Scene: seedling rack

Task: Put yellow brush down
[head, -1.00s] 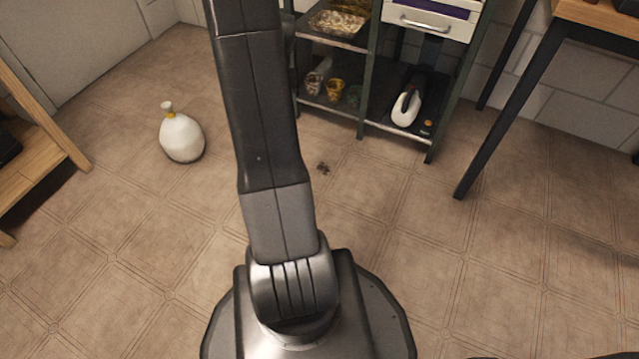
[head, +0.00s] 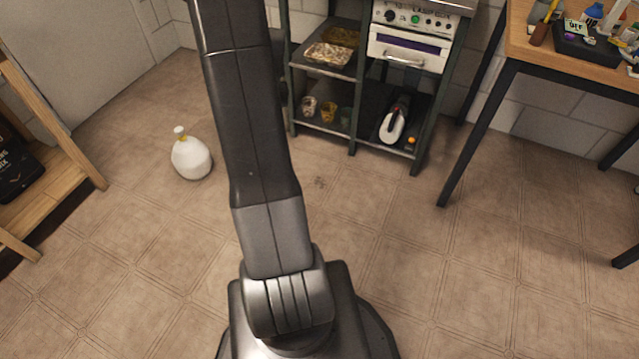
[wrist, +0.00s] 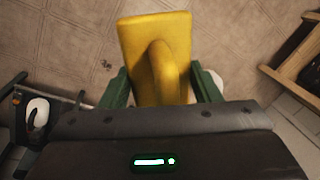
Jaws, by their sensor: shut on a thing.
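The yellow brush (wrist: 158,50) fills the top middle of the wrist view, with a broad flat yellow face and a thick curved handle. My gripper (wrist: 160,92) is shut on it, with a green finger on each side. Tiled floor lies some way below the brush. The head view shows only my dark arm rising; the gripper and brush are outside it.
A dark shelf rack (head: 352,150) stands at the back, with small pots (head: 328,112) and a white bottle (head: 393,124) on its bottom shelf. A wooden table (head: 575,68) at right holds several small items. A wooden shelf (head: 60,180) stands at left. The middle floor is clear except for a small dark spot.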

